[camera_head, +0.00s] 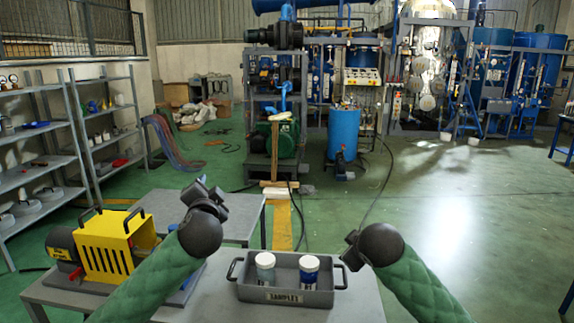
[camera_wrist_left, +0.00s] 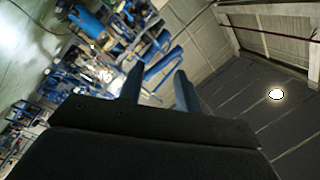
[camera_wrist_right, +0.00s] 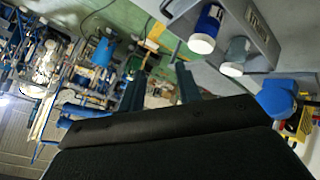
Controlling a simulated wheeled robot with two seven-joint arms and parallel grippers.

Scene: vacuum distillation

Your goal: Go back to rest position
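My left gripper (camera_head: 205,196) is raised over the grey table, to the left of the sample tray. In the left wrist view its two fingers (camera_wrist_left: 160,88) stand apart with nothing between them. My right gripper (camera_head: 350,250) is by the right end of the tray; the head view shows it only partly. In the right wrist view its fingers (camera_wrist_right: 162,86) are also apart and empty. The grey tray (camera_head: 285,296), labelled SAMPLES, sits on the table. Two upright white-capped jars stand in it, one pale grey (camera_head: 265,268) and one blue (camera_head: 309,279).
A yellow machine (camera_head: 107,250) with black handles stands on the left of the table. Shelves (camera_head: 105,140) line the left wall. A blue tank (camera_head: 343,132) and distillation equipment stand at the back. Open green floor (camera_head: 470,220) lies to the right.

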